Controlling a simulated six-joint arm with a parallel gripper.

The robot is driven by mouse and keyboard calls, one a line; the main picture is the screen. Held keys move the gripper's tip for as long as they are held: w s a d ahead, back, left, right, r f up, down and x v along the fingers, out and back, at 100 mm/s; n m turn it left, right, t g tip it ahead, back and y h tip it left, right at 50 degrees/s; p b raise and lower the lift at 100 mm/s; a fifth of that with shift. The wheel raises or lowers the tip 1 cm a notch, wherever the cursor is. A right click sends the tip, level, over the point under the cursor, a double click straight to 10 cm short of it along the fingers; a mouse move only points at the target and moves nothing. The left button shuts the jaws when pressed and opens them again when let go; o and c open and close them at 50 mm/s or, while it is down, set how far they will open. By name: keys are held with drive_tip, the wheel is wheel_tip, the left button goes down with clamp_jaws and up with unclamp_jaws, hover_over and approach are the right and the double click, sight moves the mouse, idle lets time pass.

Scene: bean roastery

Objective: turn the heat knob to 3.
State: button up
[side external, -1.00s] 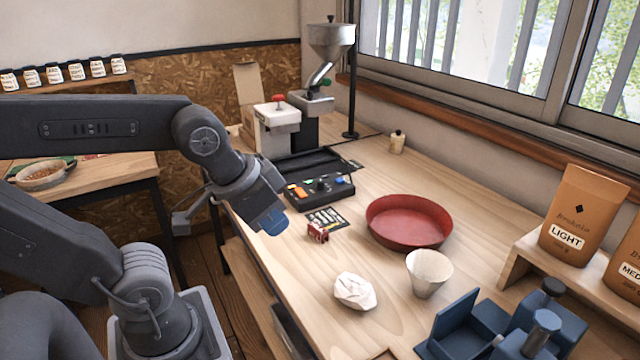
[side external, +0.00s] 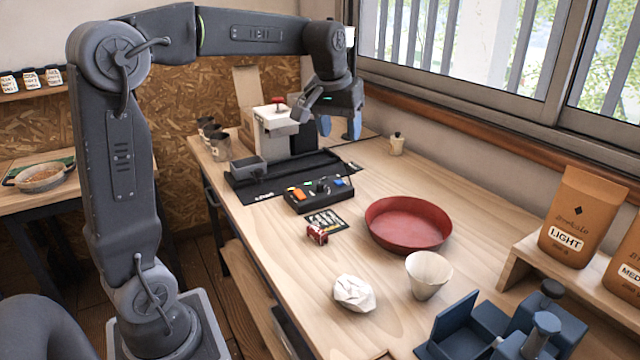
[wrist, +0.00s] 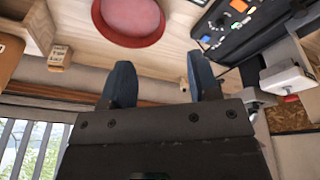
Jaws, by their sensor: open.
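The black control panel (side external: 318,196) lies on the table, with a dark knob (side external: 322,186) near its middle and coloured buttons around it. I cannot read the knob's setting. My gripper (side external: 340,128) is open and empty, up behind the panel and beside the white machine, well apart from the knob. In the wrist view the two blue fingers of my gripper (wrist: 161,82) stand wide apart with nothing between them. Part of the control panel (wrist: 222,28) shows at the top right there, with an orange button.
A white machine (side external: 277,122) with a red top knob stands behind the panel. A red pan (side external: 408,224), a white cone cup (side external: 428,275), crumpled paper (side external: 354,293) and a small red item (side external: 317,235) lie nearer. A small jar (side external: 397,143) stands by the window.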

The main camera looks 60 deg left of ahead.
drive_tip(key=w+a+f+n+g, duration=0.1)
drive_tip(key=w+a+f+n, duration=0.25)
drive_tip(key=w+a, duration=0.55)
drive_tip(key=n+g, duration=0.2)
drive_tip(key=n, duration=0.2)
hover_over(320, 183)
wheel_tip(320, 183, down, 10)
drive_tip(key=shift+m+h, duration=0.25)
drive_tip(key=shift+h, duration=0.15)
wheel_tip(320, 183, down, 13)
drive_tip(key=shift+d+f, duration=0.1)
drive_tip(key=shift+f, duration=0.1)
drive_tip(key=c, duration=0.9)
